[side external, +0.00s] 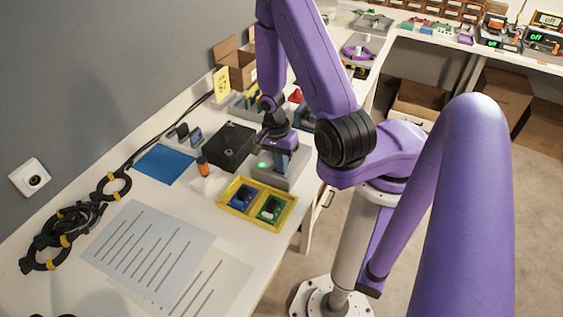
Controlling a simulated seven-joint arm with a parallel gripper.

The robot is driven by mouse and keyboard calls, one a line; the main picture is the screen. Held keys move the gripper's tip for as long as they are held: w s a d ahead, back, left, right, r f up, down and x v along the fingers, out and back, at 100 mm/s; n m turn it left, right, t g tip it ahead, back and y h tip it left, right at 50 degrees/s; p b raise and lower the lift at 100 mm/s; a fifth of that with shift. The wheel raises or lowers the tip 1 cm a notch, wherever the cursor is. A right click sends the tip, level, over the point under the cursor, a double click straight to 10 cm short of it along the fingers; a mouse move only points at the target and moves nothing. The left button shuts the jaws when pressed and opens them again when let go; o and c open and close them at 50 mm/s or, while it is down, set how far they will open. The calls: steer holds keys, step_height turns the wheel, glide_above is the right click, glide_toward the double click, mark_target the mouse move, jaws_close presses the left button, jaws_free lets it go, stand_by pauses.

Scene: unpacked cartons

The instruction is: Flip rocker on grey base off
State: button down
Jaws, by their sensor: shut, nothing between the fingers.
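The grey base (292,181) stands near the table's front edge, right of the black box. A lit green lamp (262,165) shows on its left part. My gripper (286,163) reaches down over this base, with its fingers shut and holding nothing. The hand and fingers cover much of the base, so I cannot make out the rocker or its tilt. I cannot tell whether the fingertips touch the base.
A black box (229,146) stands just left of the base. A yellow tray (254,204) with a blue and a green part lies in front. An orange-capped bottle (202,166), blue mat (164,164), paper sheets (150,250) and coiled cables (72,222) lie farther left.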

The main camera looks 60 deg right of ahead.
steer(key=shift+f, duration=0.1)
steer(key=shift+s+f, duration=0.3)
steer(key=shift+f, duration=0.1)
steer(key=shift+s, duration=0.15)
steer(key=shift+d, duration=0.1)
steer(key=shift+w, duration=0.95)
steer(key=shift+r, duration=0.2)
step_height(320, 180, up, 14)
steer(key=shift+r, duration=0.2)
stand_by(0.4)
steer(key=shift+w, duration=0.1)
